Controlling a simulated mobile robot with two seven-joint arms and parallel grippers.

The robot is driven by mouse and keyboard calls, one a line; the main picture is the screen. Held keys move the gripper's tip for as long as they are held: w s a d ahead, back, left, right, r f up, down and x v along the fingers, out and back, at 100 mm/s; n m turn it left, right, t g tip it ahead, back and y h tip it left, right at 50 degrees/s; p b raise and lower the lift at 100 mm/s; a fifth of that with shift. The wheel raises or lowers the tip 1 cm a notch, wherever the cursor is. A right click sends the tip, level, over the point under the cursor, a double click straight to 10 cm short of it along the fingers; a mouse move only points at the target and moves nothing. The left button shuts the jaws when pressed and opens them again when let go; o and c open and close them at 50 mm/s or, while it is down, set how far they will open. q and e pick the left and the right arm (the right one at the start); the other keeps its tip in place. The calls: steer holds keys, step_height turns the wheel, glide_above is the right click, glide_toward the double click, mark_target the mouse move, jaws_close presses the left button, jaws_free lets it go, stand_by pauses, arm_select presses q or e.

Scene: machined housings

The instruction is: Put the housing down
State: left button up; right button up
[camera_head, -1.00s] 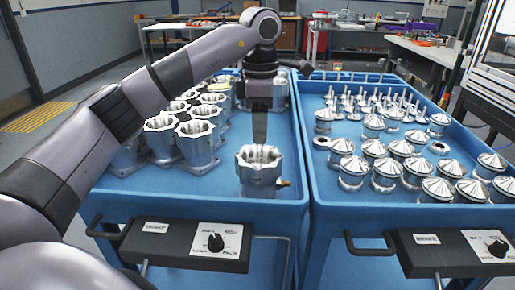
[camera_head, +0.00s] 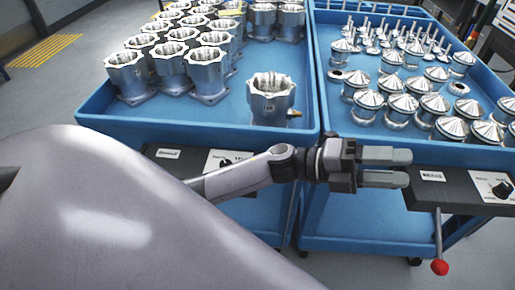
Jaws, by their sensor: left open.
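A silver machined housing (camera_head: 271,99) with a notched top rim stands upright on the left blue cart (camera_head: 170,131), near its front right corner. A small brass-coloured fitting shows at its right side. My left gripper (camera_head: 408,168) is open and empty. It is in front of the carts, lower in the picture than the housing and apart from it, with its two fingers pointing right. My right gripper does not show.
Several more housings (camera_head: 203,73) stand in rows at the back left of the left cart. The right blue cart (camera_head: 345,123) holds several cone-topped parts (camera_head: 402,108). A lever with a red knob (camera_head: 440,267) hangs at the lower right.

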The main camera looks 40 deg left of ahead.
arm_select(q)
steer(key=s+a+f+n+t+y, duration=0.1)
steer(key=a+f+n+t+y, duration=0.5)
steer(key=n, duration=0.5)
steer(key=s+a+f+n+t+y, duration=0.1)
steer(key=a+f+n+t+y, duration=0.3)
steer(key=f+n+y, duration=0.65)
steer(key=s+a+f+n+g+y, duration=0.1)
steer(key=s+a+f+n+g, duration=0.5)
steer(key=s+f+n, duration=0.3)
steer(key=s+f, duration=0.2)
steer(key=s, duration=0.1)
steer(key=shift+s+f+y, duration=0.15)
steer(key=shift+s+y, duration=0.2)
step_height(320, 180, up, 7)
steer(key=a+p, duration=0.1)
steer(key=p, duration=0.7)
steer(key=shift+s+f, duration=0.15)
steer(key=shift+s, duration=0.1)
steer(key=shift+c, duration=0.7)
steer(key=shift+d, duration=0.1)
